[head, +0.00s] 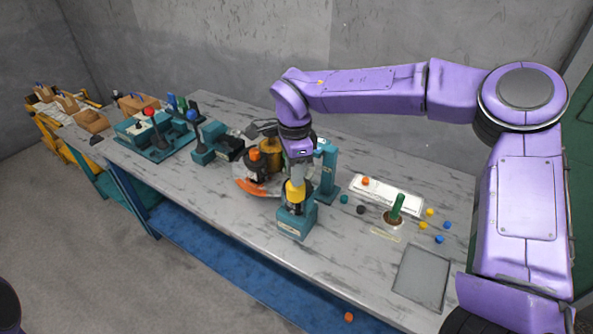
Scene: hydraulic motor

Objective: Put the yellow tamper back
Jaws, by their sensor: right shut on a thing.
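The yellow tamper (295,191) is upright under my right gripper (299,170), at the front middle of the workbench. My right gripper points down and is shut on its top; the fingers are small and partly hidden. The tamper is at the top of a small teal holder block (297,222) with a pale label. I cannot tell whether it rests in the block or hangs just above it. My left gripper is not in view.
Just behind stand a machine with an orange knob (254,153) and a teal post (328,172). Right of it are a white panel (386,195), a green-handled tool (396,208), coloured caps and a grey tray (421,278). Teal racks (158,140) stand left.

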